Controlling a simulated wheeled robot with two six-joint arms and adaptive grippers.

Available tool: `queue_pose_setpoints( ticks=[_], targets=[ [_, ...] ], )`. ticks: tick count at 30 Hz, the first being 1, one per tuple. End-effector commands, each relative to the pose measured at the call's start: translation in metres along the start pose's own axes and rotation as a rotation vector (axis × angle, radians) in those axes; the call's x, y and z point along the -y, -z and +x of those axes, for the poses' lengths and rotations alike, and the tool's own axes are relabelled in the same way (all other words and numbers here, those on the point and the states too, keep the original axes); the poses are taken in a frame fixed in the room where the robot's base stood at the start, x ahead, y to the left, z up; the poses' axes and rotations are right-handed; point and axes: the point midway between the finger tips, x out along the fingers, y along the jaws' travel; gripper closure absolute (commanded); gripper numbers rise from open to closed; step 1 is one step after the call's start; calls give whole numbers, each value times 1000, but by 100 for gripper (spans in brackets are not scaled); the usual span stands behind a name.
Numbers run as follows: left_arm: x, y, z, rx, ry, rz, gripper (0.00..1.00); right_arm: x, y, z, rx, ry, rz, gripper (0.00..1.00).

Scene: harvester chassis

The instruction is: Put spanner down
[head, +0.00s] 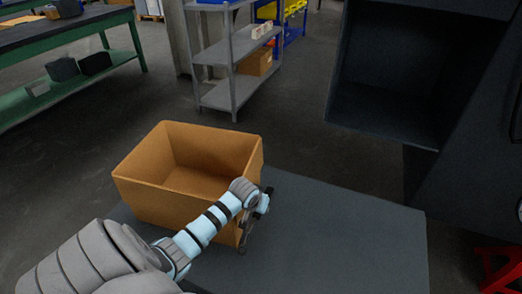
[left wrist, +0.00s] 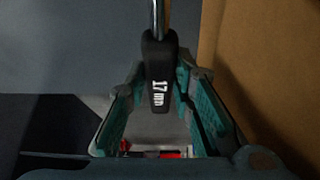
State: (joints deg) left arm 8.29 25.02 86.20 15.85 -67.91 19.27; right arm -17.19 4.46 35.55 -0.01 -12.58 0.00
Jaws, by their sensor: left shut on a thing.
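The spanner (left wrist: 160,75) has a black handle marked "17 mm" and a shiny metal shaft that runs out of the top of the left wrist view. My left gripper (left wrist: 165,100) is shut on its handle, between two green-lined fingers. In the head view my left gripper (head: 248,228) points down beside the right side of an orange-brown box (head: 140,195), above the grey table top (head: 340,235). My right gripper is not in view.
The open box looks empty inside and stands on the table's left part, close to my gripper. The table is clear to the right. A dark machine body (head: 385,120) rises behind it. A grey shelf (head: 235,55) and a green bench (head: 75,90) stand farther back.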

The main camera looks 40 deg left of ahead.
Motion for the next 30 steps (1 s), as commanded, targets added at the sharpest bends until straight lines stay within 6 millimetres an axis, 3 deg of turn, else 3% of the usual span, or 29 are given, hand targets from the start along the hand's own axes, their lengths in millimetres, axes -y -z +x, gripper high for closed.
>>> queue_pose_setpoints(
  ticks=[1,3,13,24,25,28,30],
  targets=[
    [-1,-12,21,3,-1,-2,100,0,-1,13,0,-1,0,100],
    [0,-20,38,1,-1,0,100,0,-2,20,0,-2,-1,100],
    [-1,-47,87,0,-2,1,100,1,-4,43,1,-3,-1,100],
    [-1,-49,91,-2,-2,2,100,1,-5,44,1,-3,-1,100],
    [-1,-49,91,0,-2,2,76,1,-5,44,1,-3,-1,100],
    [-1,-49,91,-1,-2,2,60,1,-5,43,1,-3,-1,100],
    [-1,-49,91,-1,-2,2,58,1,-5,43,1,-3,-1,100]
  ],
)
